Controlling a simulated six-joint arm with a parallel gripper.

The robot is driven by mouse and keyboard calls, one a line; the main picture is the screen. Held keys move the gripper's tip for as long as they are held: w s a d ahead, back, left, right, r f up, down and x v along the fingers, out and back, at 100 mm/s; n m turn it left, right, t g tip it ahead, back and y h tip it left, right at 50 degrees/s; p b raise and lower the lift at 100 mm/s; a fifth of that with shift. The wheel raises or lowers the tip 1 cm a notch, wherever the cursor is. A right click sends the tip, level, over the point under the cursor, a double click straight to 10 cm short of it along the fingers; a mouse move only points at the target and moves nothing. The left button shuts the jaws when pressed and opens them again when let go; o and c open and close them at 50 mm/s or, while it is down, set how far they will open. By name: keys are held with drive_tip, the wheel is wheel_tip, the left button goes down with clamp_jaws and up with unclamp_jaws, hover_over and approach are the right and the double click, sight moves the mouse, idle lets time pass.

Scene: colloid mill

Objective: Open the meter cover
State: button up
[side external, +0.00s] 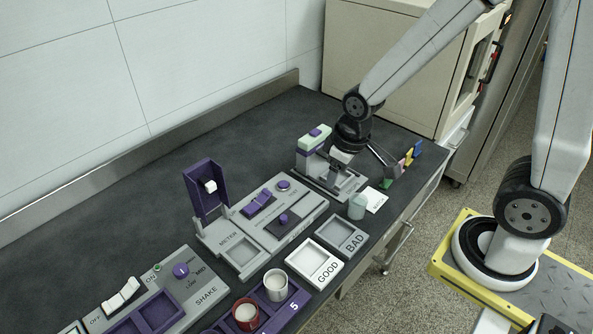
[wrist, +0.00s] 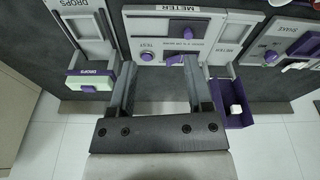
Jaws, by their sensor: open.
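The meter cover (side external: 206,190) is a purple, shallow box-shaped lid with a white knob (side external: 210,186). It stands upright at the back of the grey meter's left part, and the meter tray (side external: 240,250) in front of it is uncovered. In the wrist view the cover (wrist: 232,112) shows at the right, beside my right finger and apart from it. My gripper (wrist: 160,78) is open with nothing between its fingers. In the side view my wrist is over the drops station, right of the meter, and the fingers are hard to make out.
The meter panel (side external: 283,222) has purple controls. GOOD (side external: 314,262) and BAD (side external: 342,233) trays lie in front. A drops station (side external: 314,139) stands to the right. Cups (side external: 276,283) and a shake unit (side external: 150,310) are front left. The counter behind the meter is clear.

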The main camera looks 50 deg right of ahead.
sight(283, 217)
drive_tip(key=w+a+f+n, duration=0.2)
drive_tip(key=w, duration=0.1)
drive_tip(key=w+a+f+n+g, duration=0.1)
drive_tip(key=w+a+f+n, duration=0.1)
drive_tip(key=w+f, duration=0.1)
drive_tip(key=w+a+f+n+g, duration=0.1)
drive_tip(key=w+a+f+n, duration=0.1)
drive_tip(key=w, duration=0.1)
drive_tip(key=shift+w+f+n, duration=0.15)
drive_tip(key=shift+f+n, duration=0.15)
drive_tip(key=shift+w+a+f+n, duration=0.2)
drive_tip(key=shift+w+f+n, duration=0.1)
drive_tip(key=shift+f, duration=0.1)
drive_tip(key=shift+f, duration=0.2)
drive_tip(key=shift+f, duration=3.7)
clamp_jaws()
